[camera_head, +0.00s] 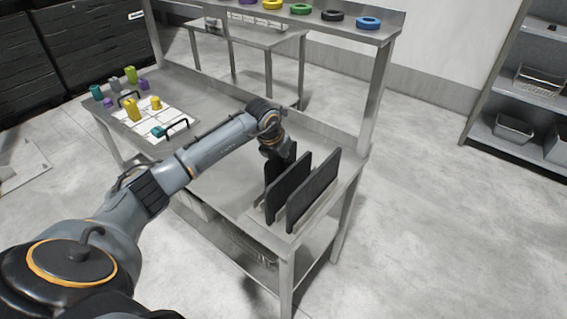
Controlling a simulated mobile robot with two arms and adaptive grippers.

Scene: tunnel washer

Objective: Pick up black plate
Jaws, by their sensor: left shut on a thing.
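Black plates stand upright side by side on the right end of the metal table. The right-hand black plate (314,190) shows most of its face. Another black plate (290,188) stands just left of it, partly overlapping. My left gripper (283,154) reaches down from above at the top rear of the left-hand plate and is shut on it. The fingertips are dark against the dark plate and hard to make out. My right gripper is not in view.
The metal table (228,182) has a raised shelf (340,32) with colored rings. A white tray (160,122) with handles holds small colored pieces at the table's left. A shelf rack (515,85) stands at far right. Open floor surrounds the table.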

